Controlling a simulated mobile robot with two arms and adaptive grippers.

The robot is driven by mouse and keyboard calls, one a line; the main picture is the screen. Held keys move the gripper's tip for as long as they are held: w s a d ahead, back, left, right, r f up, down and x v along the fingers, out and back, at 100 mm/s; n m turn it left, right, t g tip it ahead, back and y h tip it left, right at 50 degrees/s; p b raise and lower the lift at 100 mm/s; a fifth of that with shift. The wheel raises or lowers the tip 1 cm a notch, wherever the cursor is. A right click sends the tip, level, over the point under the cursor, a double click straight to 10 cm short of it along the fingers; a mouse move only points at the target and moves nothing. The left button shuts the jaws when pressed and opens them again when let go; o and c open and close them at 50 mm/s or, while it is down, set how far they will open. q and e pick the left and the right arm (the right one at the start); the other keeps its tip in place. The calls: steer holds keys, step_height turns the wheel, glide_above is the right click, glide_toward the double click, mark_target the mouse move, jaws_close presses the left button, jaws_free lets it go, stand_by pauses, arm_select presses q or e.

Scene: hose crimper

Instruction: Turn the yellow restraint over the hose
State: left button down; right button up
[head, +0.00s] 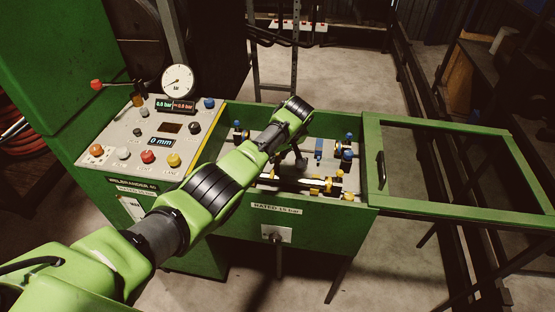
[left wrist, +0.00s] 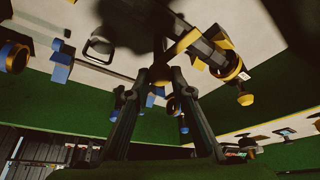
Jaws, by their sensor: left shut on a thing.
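My left gripper (head: 299,160) reaches down into the green crimper box, partly hidden by my own arm in the head view. In the left wrist view the left gripper (left wrist: 165,73) is shut, its fingertips close together at the yellow restraint (left wrist: 188,40). The exact grip is dark and hard to make out. The dark hose (left wrist: 208,48) runs beside the fingertips, with a yellow collar (left wrist: 235,68) at one end. In the head view the hose (head: 307,184) lies along the front of the box among yellow fittings. My right gripper is not in view.
The box's open framed lid (head: 535,215) extends to the right. Blue-knobbed fittings (head: 346,154) stand at the back right inside the box. The control panel (head: 117,141) with a gauge (head: 178,80) and coloured buttons is at the left. The box's front wall (head: 325,222) stands close to the hose.

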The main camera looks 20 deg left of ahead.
arm_select(q)
steer(key=shift+n+y+b, duration=0.3)
steer(key=shift+n+b, duration=0.35)
steer(key=shift+n, duration=0.05)
steer(key=c, duration=1.8)
jaws_free()
steer(key=v, duration=1.2)
steer(key=shift+w+a, duration=0.1)
steer(key=shift+w, duration=0.15)
